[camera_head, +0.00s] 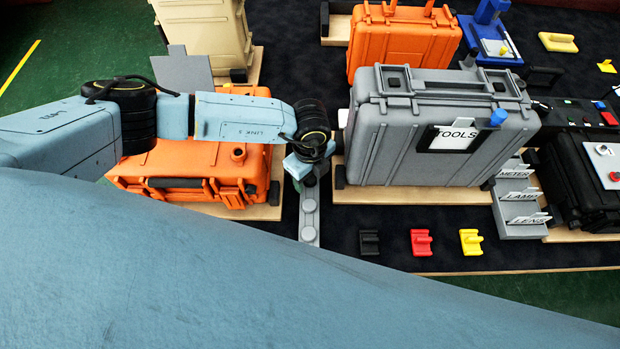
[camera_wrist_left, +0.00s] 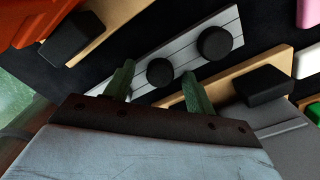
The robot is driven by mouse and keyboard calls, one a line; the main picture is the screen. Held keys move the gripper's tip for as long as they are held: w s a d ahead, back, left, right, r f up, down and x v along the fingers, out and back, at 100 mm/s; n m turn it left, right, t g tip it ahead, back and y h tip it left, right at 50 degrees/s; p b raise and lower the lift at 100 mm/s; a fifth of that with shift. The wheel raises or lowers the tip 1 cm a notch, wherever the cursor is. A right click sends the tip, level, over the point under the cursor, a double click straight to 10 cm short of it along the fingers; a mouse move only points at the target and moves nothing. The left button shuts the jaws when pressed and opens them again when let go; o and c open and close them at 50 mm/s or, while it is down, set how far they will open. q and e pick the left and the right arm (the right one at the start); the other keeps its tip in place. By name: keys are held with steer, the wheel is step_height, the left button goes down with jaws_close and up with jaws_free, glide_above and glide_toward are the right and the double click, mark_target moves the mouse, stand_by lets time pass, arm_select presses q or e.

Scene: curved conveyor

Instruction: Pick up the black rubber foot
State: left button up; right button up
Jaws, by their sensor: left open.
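In the left wrist view two round black rubber feet lie on a light grey strip (camera_wrist_left: 120,92). The smaller-looking foot (camera_wrist_left: 160,72) shows between my fingertips, and the larger-looking one (camera_wrist_left: 214,42) is beyond them to the upper right. My left gripper (camera_wrist_left: 159,73) is open, with one greenish finger on each side of the nearer foot's image. I cannot tell if the fingers touch it. In the head view my left gripper (camera_head: 308,180) points down over the far part of the grey strip (camera_head: 309,220) and hides the feet. My right gripper is out of view.
An orange case (camera_head: 190,165) stands left of the strip and a grey tools case (camera_head: 440,130) right, both on wooden boards with black corner blocks. One block (camera_wrist_left: 262,85) is close to the right finger. Small black, red and yellow parts (camera_head: 420,242) lie front right.

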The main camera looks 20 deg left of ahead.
mark_target(310, 178)
arm_select(q)
steer(key=shift+c, duration=0.4)
steer(key=c, duration=1)
steer(key=shift+o, duration=0.2)
step_height(310, 178, up, 14)
steer(key=p, duration=0.4)
steer(key=shift+f, duration=0.25)
